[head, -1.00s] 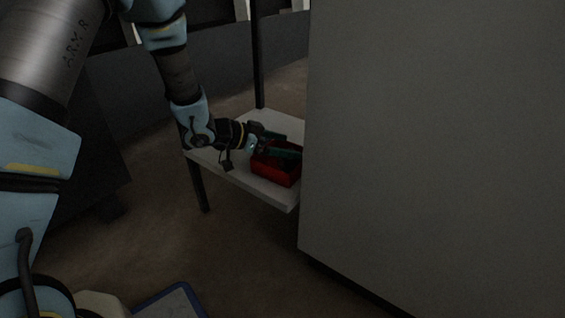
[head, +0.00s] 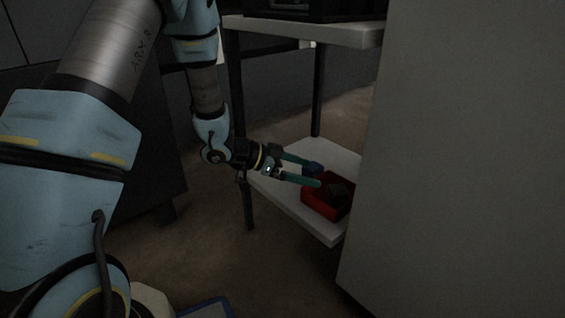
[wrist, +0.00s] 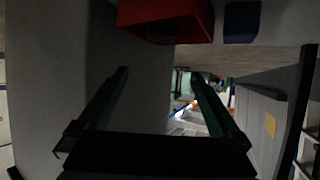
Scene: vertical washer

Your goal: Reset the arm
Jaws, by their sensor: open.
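My gripper (head: 314,176) is open, with its two green fingers spread and nothing between them. In the head view it is over the left part of a low white shelf, beside a red box (head: 318,208). One finger reaches close to the box's upper edge; I cannot tell whether it touches. In the wrist view, the fingers (wrist: 160,78) point forward with a gap between them. The red box (wrist: 165,22) shows at the top of that view, beyond the fingertips. My arm stretches from the upper left down to the shelf.
The white shelf (head: 290,201) has dark legs and an upper board (head: 300,30). A large grey cabinet side (head: 460,150) stands close on the right and hides part of the shelf. Open floor lies in front.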

